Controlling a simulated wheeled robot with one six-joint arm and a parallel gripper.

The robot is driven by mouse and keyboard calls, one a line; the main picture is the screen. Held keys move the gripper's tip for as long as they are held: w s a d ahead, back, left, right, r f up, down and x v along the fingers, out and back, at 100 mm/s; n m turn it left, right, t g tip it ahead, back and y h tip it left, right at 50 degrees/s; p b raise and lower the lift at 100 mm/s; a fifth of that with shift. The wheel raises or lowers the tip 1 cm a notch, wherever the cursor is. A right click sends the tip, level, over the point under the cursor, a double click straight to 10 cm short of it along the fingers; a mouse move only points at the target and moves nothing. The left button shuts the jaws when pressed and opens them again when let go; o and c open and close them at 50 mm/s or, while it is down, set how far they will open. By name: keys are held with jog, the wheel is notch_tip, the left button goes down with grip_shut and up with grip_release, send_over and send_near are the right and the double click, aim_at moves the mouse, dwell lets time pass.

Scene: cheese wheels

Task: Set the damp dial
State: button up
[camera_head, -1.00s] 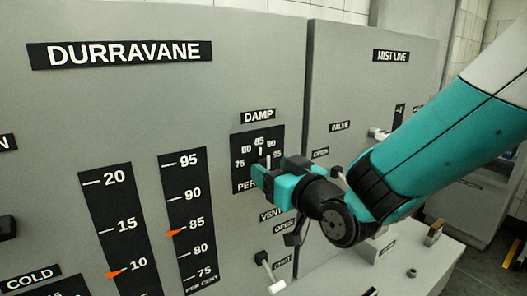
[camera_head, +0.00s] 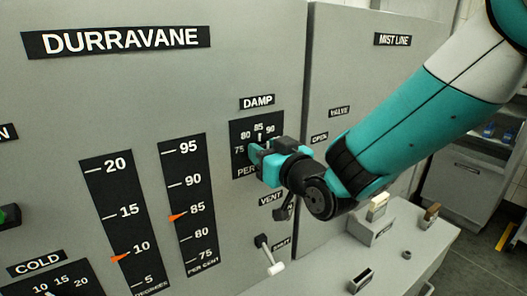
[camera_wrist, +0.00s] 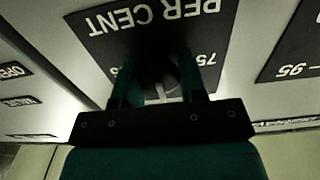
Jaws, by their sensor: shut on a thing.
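The damp dial has a black scale plate (camera_head: 238,168) under the DAMP label (camera_head: 257,102), marked 75, 80, 85 and 90 along the top. My gripper (camera_head: 258,153) is at the middle of this plate, its jaws shut on the dial's knob. The gripper hides most of the knob in the head view. In the wrist view the dark knob (camera_wrist: 157,72) shows dimly between my fingers (camera_wrist: 160,88), with the PER CENT plate (camera_wrist: 108,48) behind it. A short white mark shows near 85; the exact setting is hard to read.
The per cent gauge (camera_head: 185,235) has its orange pointer near 85. The degrees gauge (camera_head: 122,225) points near 10. A grey ledge (camera_head: 330,262) with small fittings lies at lower right.

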jog(key=shift+f+m+b, duration=0.1)
jog(key=shift+m+b, duration=0.2)
jog(key=shift+b, duration=0.1)
jog(key=m+b, duration=0.4)
jog(key=shift+f+b, duration=0.15)
jog(key=shift+b, duration=0.25)
jog(key=shift+m+b, duration=1.35)
jog(key=shift+m, duration=0.15)
jog(key=shift+r, duration=0.2)
jog(key=o, duration=0.9)
jog(key=shift+d, duration=0.1)
jog(key=b+v, duration=0.5)
jog(key=v, duration=1.2)
jog(key=shift+s+d, duration=0.15)
